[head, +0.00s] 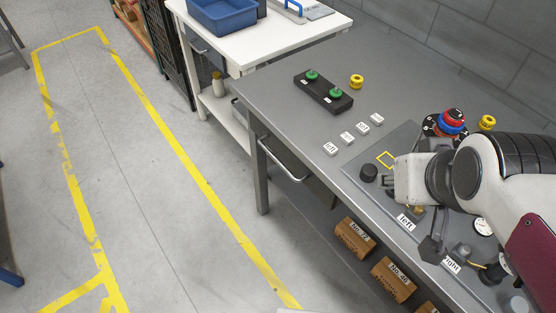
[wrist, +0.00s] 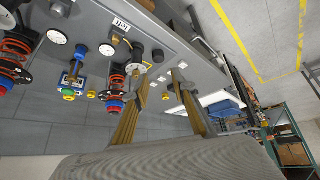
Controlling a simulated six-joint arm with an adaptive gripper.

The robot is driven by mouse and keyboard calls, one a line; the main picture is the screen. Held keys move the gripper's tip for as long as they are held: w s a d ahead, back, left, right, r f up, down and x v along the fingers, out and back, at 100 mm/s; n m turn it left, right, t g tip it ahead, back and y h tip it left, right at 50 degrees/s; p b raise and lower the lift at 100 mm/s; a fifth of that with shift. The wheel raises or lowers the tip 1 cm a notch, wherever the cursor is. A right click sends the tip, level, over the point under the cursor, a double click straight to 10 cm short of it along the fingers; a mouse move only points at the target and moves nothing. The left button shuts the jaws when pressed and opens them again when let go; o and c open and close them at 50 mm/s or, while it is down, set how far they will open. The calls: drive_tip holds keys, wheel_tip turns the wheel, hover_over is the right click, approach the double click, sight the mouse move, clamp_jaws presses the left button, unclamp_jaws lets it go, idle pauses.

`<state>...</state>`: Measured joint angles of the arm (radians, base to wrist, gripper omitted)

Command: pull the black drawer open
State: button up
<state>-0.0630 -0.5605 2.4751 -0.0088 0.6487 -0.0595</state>
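The black drawer (head: 312,181) is under the grey workbench, with a pale bar handle (head: 283,160) across its front. It looks shut, with the handle facing the aisle. My gripper (wrist: 164,82) shows in the wrist view as two tan fingers standing apart, with nothing seen between them. In the head view my wrist is above the right part of the bench, to the right of the drawer and apart from its handle; my fingers are mostly hidden there. I cannot make out the drawer in the wrist view.
The bench top (head: 290,110) carries a black box with green knobs (head: 323,91), small white labels and a yellow knob (head: 357,81). A panel with a black knob (head: 369,172) and gauges lies near my arm. The floor before the drawer is clear.

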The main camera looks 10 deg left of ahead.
drive_tip(key=w+a+f+n+t, duration=0.15)
drive_tip(key=w+a, duration=0.25)
drive_tip(key=w, duration=0.5)
drive_tip(key=n+t+y, duration=0.3)
drive_tip(key=n+y, duration=0.2)
drive_tip(key=n, duration=0.3)
hover_over(280, 165)
drive_tip(key=a, duration=0.1)
wheel_tip(280, 165, down, 17)
wheel_tip(280, 165, down, 5)
drive_tip(key=s+a+n+y, duration=0.1)
drive_tip(key=s+a+n, duration=0.1)
drive_tip(key=s+d+f+n+t, duration=0.3)
drive_tip(key=d+f+n, duration=0.1)
drive_tip(key=f, duration=0.3)
drive_tip(key=shift+d+f, duration=0.4)
drive_tip(key=shift+d, duration=0.3)
drive_tip(key=shift+x, duration=3.85)
